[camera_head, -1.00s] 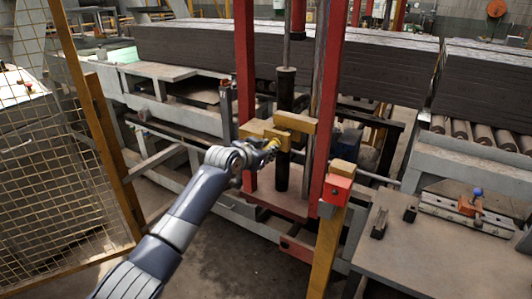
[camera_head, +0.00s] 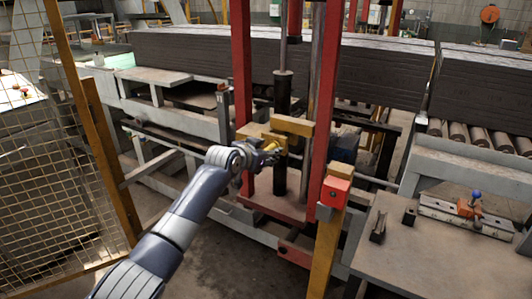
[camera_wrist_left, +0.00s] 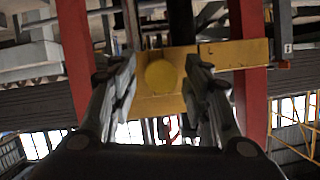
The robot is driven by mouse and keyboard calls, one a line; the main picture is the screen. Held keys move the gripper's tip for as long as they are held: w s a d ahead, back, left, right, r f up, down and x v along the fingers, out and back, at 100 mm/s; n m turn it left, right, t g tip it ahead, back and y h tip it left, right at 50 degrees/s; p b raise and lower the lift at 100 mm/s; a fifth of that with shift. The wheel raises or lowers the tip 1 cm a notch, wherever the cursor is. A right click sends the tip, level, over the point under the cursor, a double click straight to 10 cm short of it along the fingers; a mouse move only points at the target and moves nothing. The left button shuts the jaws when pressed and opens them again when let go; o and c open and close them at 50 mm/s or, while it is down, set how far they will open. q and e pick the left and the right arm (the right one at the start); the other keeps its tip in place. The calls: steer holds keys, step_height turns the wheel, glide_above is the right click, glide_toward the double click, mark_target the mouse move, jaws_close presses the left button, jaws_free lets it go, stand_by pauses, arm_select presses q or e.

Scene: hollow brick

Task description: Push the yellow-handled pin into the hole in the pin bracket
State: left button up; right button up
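The pin's round yellow handle (camera_wrist_left: 161,74) faces the left wrist camera, in front of a yellow block of the pin bracket (camera_wrist_left: 160,104). My left gripper (camera_wrist_left: 162,80) has one finger on each side of the handle, with a visible gap on both sides. In the head view the left gripper (camera_head: 268,153) is at the yellow pin bracket (camera_head: 290,125), between the red posts. The pin's shaft and the hole are hidden, so I cannot tell how deep the pin sits. My right gripper is in neither view.
Red posts (camera_head: 243,80) stand on both sides of the bracket, and a dark vertical cylinder (camera_head: 282,92) passes by it. A yellow post with a red block (camera_head: 335,192) stands nearer. A mesh fence (camera_head: 50,170) is at left and a workbench (camera_head: 430,260) at right.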

arm_select(q)
steer(key=shift+s+a, duration=0.1)
steer(key=shift+a, duration=0.05)
steer(key=v, duration=1.1)
steer(key=shift+s+a, duration=0.15)
steer(key=shift+s, duration=0.15)
steer(key=shift+r, duration=0.1)
